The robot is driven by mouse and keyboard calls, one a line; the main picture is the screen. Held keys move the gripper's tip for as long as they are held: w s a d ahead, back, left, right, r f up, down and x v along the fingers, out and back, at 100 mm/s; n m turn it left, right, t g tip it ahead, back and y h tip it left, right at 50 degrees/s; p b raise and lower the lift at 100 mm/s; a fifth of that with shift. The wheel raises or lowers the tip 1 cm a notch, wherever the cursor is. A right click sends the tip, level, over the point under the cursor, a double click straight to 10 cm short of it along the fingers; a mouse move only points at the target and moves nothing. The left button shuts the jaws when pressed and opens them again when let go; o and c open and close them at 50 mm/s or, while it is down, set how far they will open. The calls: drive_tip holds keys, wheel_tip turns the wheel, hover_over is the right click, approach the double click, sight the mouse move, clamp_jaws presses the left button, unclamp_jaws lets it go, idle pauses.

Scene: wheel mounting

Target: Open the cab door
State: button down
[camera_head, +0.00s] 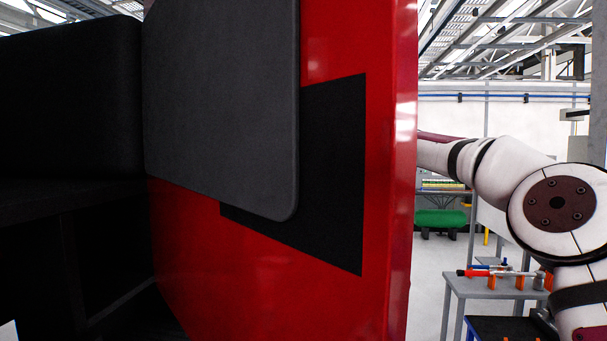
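The red cab door (385,200) fills the middle of the head view, close to the camera. A dark grey rounded panel (225,95) and a black plate (335,190) cover part of its face. Its narrow free edge is on the right. The door stands at an angle away from the dark cab opening on the left, so it looks open; how wide I cannot tell. My white arm reaches in from the right and passes behind the door's edge. My gripper is hidden behind the door, and so is any handle.
Dark seat-like shapes (70,110) and black ledges are on the left. Beyond the door on the right, a grey table (490,284) holds red and blue tools. A green object (440,220) is farther back. Some pale floor shows between door and table.

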drive_tip(key=shift+w+d+f, duration=0.15)
drive_tip(key=shift+w+d, duration=0.05)
drive_tip(key=shift+w, duration=0.1)
drive_tip(key=c, duration=1.5)
unclamp_jaws()
drive_tip(key=shift+c, duration=0.2)
